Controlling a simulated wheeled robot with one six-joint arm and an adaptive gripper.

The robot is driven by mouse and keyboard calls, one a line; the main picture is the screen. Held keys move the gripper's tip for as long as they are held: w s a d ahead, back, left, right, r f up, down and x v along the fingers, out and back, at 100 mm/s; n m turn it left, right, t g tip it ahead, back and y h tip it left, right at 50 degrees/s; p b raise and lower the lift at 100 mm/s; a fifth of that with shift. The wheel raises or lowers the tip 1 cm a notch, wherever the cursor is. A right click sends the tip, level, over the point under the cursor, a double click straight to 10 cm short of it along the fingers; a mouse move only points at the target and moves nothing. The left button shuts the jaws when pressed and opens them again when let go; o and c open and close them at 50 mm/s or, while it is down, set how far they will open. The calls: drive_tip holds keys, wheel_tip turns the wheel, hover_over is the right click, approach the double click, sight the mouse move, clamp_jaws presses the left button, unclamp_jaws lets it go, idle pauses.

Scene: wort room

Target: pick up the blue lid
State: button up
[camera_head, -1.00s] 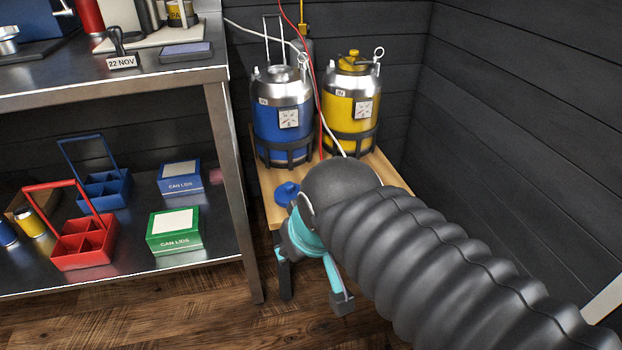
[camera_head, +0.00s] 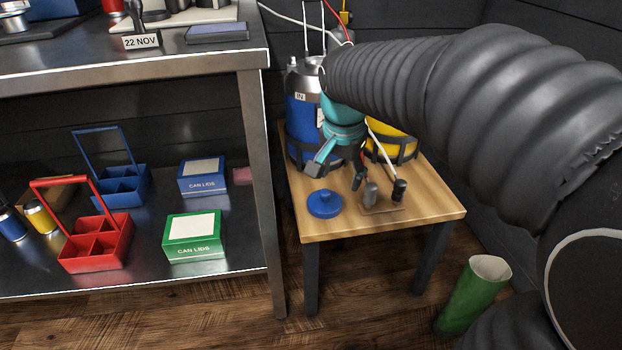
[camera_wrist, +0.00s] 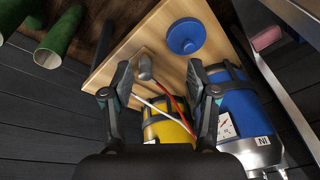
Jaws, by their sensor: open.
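The blue lid (camera_head: 325,204) is a round disc with a knob on top. It lies on the near left part of a small wooden table (camera_head: 440,202). It also shows in the wrist view (camera_wrist: 186,36), near the top, beyond my fingertips. My gripper (camera_head: 338,174) is above the table, between the lid and the kegs, with its fingers apart. In the wrist view my gripper (camera_wrist: 160,80) is open, with no lid between its fingers.
A blue keg (camera_head: 300,115) and a partly hidden yellow keg (camera_head: 400,148) stand at the table's back. A green tube (camera_head: 474,295) stands on the floor. A steel shelf unit (camera_head: 262,170) is on the left.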

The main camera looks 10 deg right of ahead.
sight(325, 192)
drive_tip(key=shift+w+d+f+m+g+h+b, duration=0.25)
drive_tip(key=shift+w+f+m+b, duration=0.55)
drive_tip(key=shift+w+f, duration=1.7)
drive_tip(key=shift+w+a+f+m+g+b, duration=0.15)
drive_tip(key=shift+w+f+m+g+b, duration=0.45)
drive_tip(key=shift+w+f, duration=1.85)
drive_tip(key=shift+w+d+f+m+g+h+b, duration=0.15)
drive_tip(key=shift+w+f+m+b, duration=0.9)
drive_tip(key=shift+f, duration=2.45)
drive_tip(key=shift+w+a+m+p, duration=0.15)
drive_tip(key=shift+w+m+p, duration=0.1)
drive_tip(key=shift+w+p, duration=0.15)
clamp_jaws()
